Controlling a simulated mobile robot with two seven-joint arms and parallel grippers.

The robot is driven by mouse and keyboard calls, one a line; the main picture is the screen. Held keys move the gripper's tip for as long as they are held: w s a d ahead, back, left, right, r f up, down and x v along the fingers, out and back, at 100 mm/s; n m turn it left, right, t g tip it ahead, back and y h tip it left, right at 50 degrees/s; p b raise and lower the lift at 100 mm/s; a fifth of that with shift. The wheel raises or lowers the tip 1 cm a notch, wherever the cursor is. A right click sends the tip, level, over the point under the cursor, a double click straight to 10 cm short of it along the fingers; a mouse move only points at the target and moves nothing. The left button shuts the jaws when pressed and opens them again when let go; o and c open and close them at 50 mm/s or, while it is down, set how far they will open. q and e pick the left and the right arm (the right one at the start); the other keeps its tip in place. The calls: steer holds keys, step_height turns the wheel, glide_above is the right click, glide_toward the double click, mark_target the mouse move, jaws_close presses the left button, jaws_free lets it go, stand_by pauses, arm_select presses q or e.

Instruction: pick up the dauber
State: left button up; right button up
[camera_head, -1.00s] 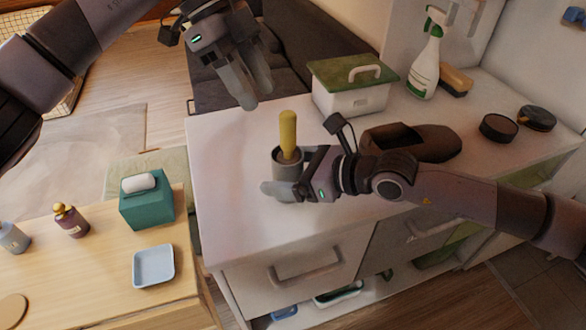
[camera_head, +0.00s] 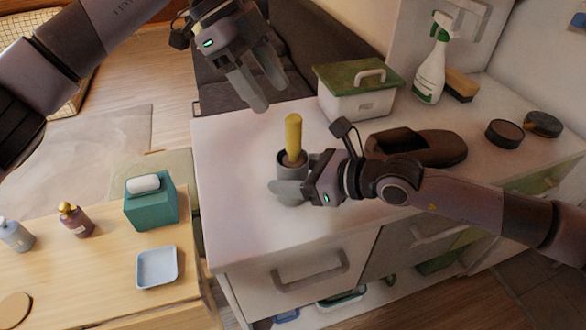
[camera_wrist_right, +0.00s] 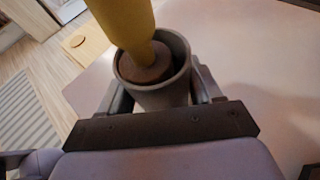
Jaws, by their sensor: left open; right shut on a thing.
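The dauber (camera_head: 293,134) has a yellow handle and a brown lower end. It stands upright in a grey cup (camera_head: 287,158) on the white cabinet top; its lower tip is hidden inside. My right gripper (camera_head: 286,190) is shut on the cup, with a finger on each side of it. The right wrist view shows the dauber (camera_wrist_right: 124,22) rising out of the cup (camera_wrist_right: 168,94), its brown part within the rim. My left gripper (camera_head: 270,97) is open and empty, above and behind the dauber, fingers pointing down.
A white box with a green lid (camera_head: 355,91), a spray bottle (camera_head: 432,62), a brush (camera_head: 461,85), a dark shoe (camera_head: 418,147) and round tins (camera_head: 504,133) stand on the cabinet. A wooden table (camera_head: 100,275) at left holds bottles and a teal box (camera_head: 151,205). The cabinet's front left top is clear.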

arm_select(q)
steer(key=s+d+r+m+t+h, duration=0.1)
steer(key=d+r+t+h, duration=0.15)
steer(key=d+h, duration=0.25)
steer(key=d+r+m+t+h, duration=0.1)
steer(key=d+r+h, duration=0.2)
steer(key=d+h, duration=0.15)
steer(key=s+d+r+n+t+h, duration=0.2)
steer(key=s+d+r+t+h, duration=0.15)
steer(key=s+h, duration=0.4)
steer(key=n+t+y, duration=1.2)
steer(key=n+y, duration=0.4)
steer(key=n, duration=0.3)
glide_toward(298, 120)
step_height(298, 120, down, 2)
steer(key=w, duration=0.2)
steer(key=shift+x, duration=5.4)
steer(key=shift+a, duration=0.15)
jaws_close()
